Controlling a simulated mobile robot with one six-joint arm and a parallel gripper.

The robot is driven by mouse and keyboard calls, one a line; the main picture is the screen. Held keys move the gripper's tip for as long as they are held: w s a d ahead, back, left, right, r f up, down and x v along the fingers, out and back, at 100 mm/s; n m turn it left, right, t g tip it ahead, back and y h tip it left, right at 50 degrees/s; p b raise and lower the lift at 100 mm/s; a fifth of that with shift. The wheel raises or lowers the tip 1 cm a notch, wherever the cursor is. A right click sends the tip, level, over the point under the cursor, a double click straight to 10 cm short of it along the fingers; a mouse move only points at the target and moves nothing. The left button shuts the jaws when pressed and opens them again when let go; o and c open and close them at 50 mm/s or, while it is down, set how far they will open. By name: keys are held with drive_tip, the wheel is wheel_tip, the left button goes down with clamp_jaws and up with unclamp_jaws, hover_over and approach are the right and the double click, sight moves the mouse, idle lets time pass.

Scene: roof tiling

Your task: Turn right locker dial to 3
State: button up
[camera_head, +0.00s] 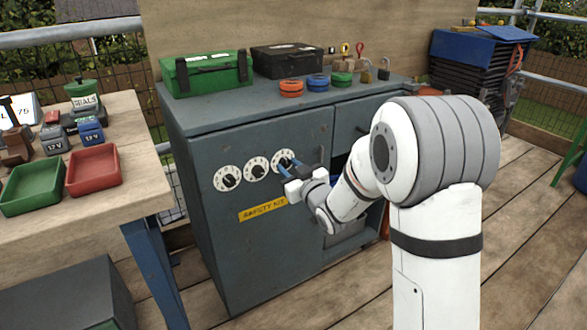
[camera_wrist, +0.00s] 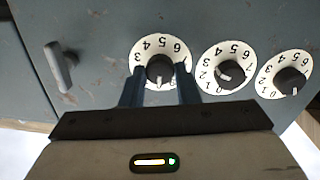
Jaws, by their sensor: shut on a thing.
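The grey locker (camera_head: 280,245) carries a row of three white numbered dials with black knobs on its front, above a yellow "SAFETY KIT" label (camera_head: 263,208). The right dial (camera_head: 281,157) is partly hidden by my gripper (camera_head: 300,168). In the wrist view this right dial (camera_wrist: 148,45) appears on the left, with its numbers upside down. My gripper (camera_wrist: 159,70) has its two blue fingers on either side of that dial's black knob, shut on it. The knob's pale mark points toward my gripper's body; the number there is hard to read.
The middle dial (camera_head: 256,168) and left dial (camera_head: 227,178) are close beside the gripped one. A door handle (camera_wrist: 61,66) sticks out on the dial's other side. Green (camera_head: 206,73) and black (camera_head: 287,61) cases, tape rolls and padlocks lie on the locker top.

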drive_tip(key=shift+d, duration=0.5)
drive_tip(key=shift+c, duration=0.2)
drive_tip(key=shift+a, duration=0.35)
drive_tip(key=shift+r, duration=0.1)
